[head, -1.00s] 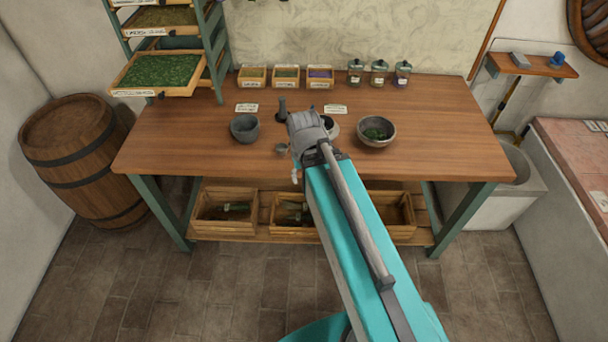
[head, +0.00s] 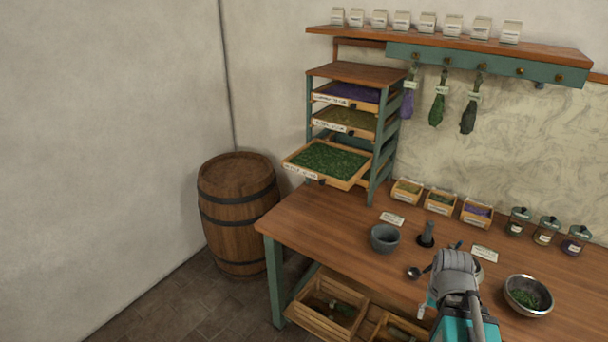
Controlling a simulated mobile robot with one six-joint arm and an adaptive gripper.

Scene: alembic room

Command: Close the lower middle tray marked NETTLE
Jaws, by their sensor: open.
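A rack (head: 355,72) with green posts stands at the back left of the table and holds a stack of trays. A wide tray of dark green leaves (head: 328,160) is low in the rack and sticks out well past the trays above it. Its front label is too small to read, so I cannot confirm NETTLE. An olive-filled tray (head: 343,121) and a purple-filled tray (head: 350,94) sit above it. Anything below the green tray is mostly hidden. My gripper (head: 446,258) is over the table, right of and nearer than the rack, open and apart from the trays; its fingers are mostly hidden.
A grey mortar (head: 385,238), a dark pestle on a stand (head: 427,235) and a small spoon (head: 413,272) lie between my gripper and the rack. A metal bowl (head: 528,296) is at right. A barrel (head: 237,213) stands left of the table. Small boxes (head: 440,203) line the back.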

